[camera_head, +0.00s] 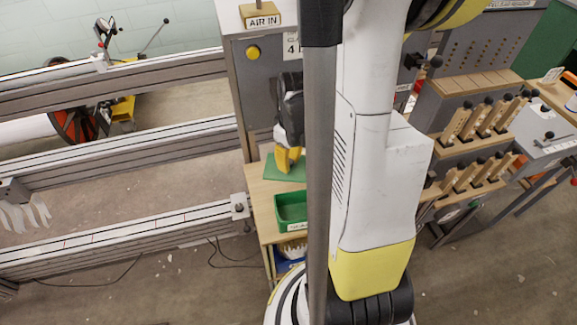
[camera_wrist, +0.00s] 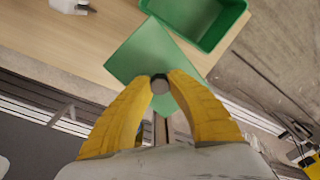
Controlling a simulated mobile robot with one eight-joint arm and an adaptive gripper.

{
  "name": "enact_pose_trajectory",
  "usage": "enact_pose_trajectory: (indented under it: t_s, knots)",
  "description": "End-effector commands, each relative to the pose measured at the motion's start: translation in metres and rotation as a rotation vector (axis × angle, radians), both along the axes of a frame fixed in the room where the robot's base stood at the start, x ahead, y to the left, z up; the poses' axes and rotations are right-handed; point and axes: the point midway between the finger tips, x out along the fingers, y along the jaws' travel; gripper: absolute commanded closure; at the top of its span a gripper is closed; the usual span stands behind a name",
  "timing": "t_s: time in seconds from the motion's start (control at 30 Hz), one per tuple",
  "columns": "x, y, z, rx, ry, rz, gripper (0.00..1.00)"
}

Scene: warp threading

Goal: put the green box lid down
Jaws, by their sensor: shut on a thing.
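The green box lid (camera_wrist: 152,50) is a flat green square with a dark round knob. In the wrist view my gripper (camera_wrist: 160,86) has its yellow fingers shut on that knob. The lid is over the edge of the wooden table, with one corner past it; whether it touches the wood I cannot tell. In the head view the lid (camera_head: 284,168) shows under my gripper (camera_head: 288,160), behind the open green box. The green box (camera_head: 290,208) stands on the table, open at the top; it also shows in the wrist view (camera_wrist: 236,12) beside the lid, apart from it.
The wooden table (camera_head: 262,198) has bare wood left of the lid in the wrist view. A white item (camera_wrist: 70,5) lies on it there. A grey cabinet (camera_head: 262,95) stands behind, metal rails (camera_head: 130,140) run at left, and racks of wooden handles (camera_head: 465,125) stand at right.

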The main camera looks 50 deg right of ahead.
Motion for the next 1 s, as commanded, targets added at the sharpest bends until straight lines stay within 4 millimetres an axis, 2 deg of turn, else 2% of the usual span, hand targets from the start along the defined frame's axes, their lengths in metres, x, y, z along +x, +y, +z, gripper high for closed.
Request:
enact_pose_trajectory:
  t_s: [0.03, 0.27, 0.77, 0.8, 0.83, 0.87, 1.0]
  knots:
    - [0.000, 0.000, -0.008, 0.000, 0.000, 0.000, 1.00]
    - [0.000, 0.000, -0.005, 0.000, 0.000, 0.000, 1.00]
    - [0.000, 0.000, -0.018, 0.000, 0.000, 0.000, 1.00]
    - [-0.001, 0.000, -0.017, 0.000, 0.000, 0.000, 0.75]
    - [-0.001, 0.000, -0.017, 0.000, 0.000, 0.000, 0.66]
    - [-0.001, 0.000, -0.017, 0.000, 0.000, 0.000, 0.61]
    - [-0.001, 0.000, -0.017, 0.000, 0.000, 0.000, 0.61]
